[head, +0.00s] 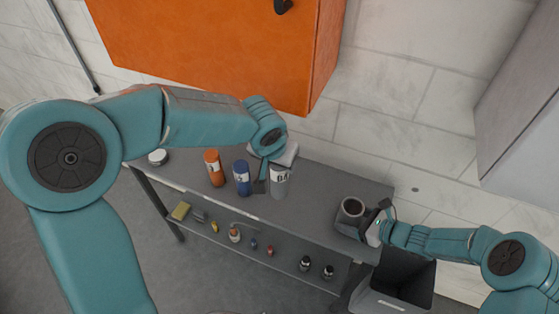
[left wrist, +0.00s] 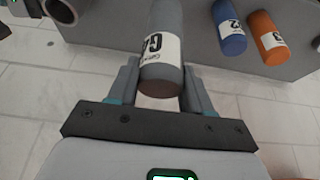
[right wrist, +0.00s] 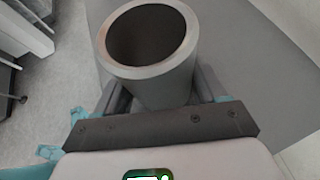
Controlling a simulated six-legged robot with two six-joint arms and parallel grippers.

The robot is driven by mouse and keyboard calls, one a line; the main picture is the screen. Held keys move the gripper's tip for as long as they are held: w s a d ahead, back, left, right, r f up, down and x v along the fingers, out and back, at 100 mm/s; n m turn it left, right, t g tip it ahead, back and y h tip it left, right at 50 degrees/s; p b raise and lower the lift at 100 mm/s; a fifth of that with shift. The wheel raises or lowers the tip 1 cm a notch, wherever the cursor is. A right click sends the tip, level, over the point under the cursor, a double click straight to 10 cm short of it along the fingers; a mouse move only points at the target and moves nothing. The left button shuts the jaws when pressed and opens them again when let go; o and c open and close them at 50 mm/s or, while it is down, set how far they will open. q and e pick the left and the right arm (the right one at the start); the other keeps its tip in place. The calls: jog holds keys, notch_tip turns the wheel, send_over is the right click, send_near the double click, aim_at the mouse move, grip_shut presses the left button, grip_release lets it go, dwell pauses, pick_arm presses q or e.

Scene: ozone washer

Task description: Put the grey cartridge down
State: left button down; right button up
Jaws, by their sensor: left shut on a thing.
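The grey cartridge (head: 280,184) has a white label and is upright over the back of the grey bench (head: 310,207). My left gripper (head: 272,172) is shut on it, with a finger on each side in the left wrist view (left wrist: 162,85). I cannot tell whether its lower end touches the bench. A blue cartridge (head: 242,178) and an orange cartridge (head: 214,167) stand in a row to its left. My right gripper (head: 372,228) has its fingers around a hollow grey cylinder (right wrist: 165,75) at the bench's right end.
A white round item (head: 158,156) is at the bench's left end. A lower shelf holds a yellow sponge (head: 181,211) and several small bottles. A dark bin (head: 398,285) stands at the right end. An orange cabinet (head: 220,50) hangs behind. The bench between cartridge and cylinder is clear.

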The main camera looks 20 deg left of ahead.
pick_arm(q)
jog(key=w+d+r+m+h, duration=0.1)
jog(key=w+d+r+m, duration=0.15)
jog(key=d, duration=0.75)
jog(key=w+d+r+m+h, duration=0.1)
jog(key=w+d+r+m, duration=0.2)
jog(key=d, duration=0.6)
send_near(356, 199)
jog(key=d, duration=0.1)
jog(key=shift+n, duration=0.45)
jog(key=shift+s+f+x, duration=0.1)
jog(key=shift+s+x, duration=0.15)
jog(key=shift+x, duration=1)
jog(key=shift+s+f+x, duration=0.15)
jog(key=shift+s+x, duration=0.05)
jog(key=shift+x, duration=1.05)
jog(key=shift+a, duration=0.2)
jog(key=shift+f, duration=0.15)
jog(key=shift+c, duration=2.4)
grip_release()
